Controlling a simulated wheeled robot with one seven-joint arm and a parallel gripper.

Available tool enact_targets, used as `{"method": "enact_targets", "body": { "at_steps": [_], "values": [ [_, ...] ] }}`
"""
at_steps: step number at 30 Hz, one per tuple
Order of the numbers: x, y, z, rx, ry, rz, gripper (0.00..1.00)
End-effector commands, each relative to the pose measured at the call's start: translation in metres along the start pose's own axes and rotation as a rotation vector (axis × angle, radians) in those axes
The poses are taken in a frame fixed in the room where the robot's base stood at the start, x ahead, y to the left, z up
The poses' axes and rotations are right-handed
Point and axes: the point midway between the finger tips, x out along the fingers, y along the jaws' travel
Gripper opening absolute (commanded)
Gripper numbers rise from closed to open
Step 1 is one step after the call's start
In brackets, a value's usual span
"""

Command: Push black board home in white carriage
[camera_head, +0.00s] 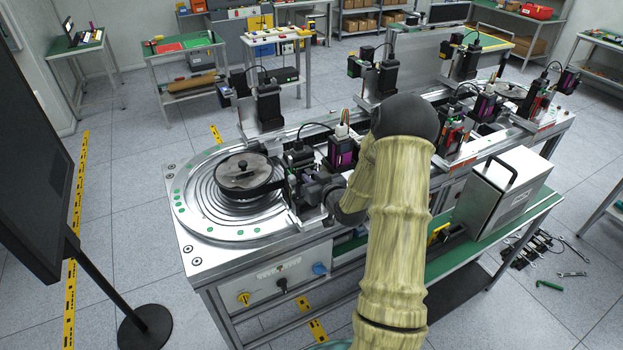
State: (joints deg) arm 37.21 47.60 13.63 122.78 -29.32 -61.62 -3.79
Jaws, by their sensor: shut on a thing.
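My gripper (308,194) is low over the left part of the metal line, just right of the round track. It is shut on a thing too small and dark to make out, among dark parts. A black block (299,158) stands just behind it, and a black module with a purple face (341,153) stands behind my wrist. A small white part with coloured wires (342,131) sits on top of that module. I cannot tell which part is the black board or the white carriage, nor how they sit together.
More black modules (487,105) line the bench to the right. A metal case (503,190) stands on the green shelf. A dark screen (35,150) stands at left.

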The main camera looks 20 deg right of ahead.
Motion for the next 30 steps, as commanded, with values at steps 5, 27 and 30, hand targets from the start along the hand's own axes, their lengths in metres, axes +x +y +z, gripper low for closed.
{"method": "enact_targets", "body": {
  "at_steps": [5,27,30],
  "values": [
    [0.0001,0.0,0.0008,-0.001,0.001,-0.001,0.0],
    [0.0008,0.0004,0.0046,-0.001,0.001,-0.002,0.0],
    [0.0012,0.0004,0.0061,-0.001,0.001,-0.002,0.0]
  ]
}}
